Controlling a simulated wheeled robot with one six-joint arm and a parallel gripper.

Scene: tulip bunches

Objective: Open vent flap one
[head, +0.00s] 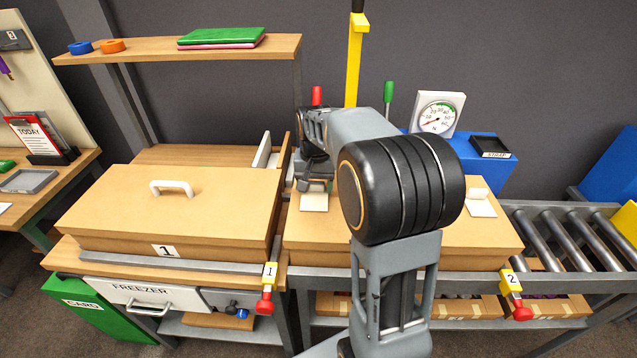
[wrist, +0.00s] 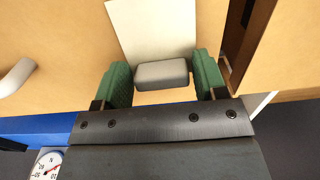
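A white vent flap (head: 314,202) lies flat on the left part of the right-hand cardboard-coloured box (head: 265,258). It also shows in the wrist view (wrist: 152,30), with a grey tab (wrist: 161,74) at its end. My gripper (head: 316,184) is over this flap. In the wrist view its green fingertips (wrist: 163,82) stand apart on either side of the tab, very close to it; firm contact cannot be told. A second white flap (head: 481,208) with a rounded tab lies at the box's right side. No number shows on either flap.
A lidded box (head: 180,205) labelled 1 with a white handle stands left. A gauge (head: 438,112) and a black tray (head: 490,146) on a blue block are behind. A roller conveyor (head: 570,240) is right. My arm hides the box's middle.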

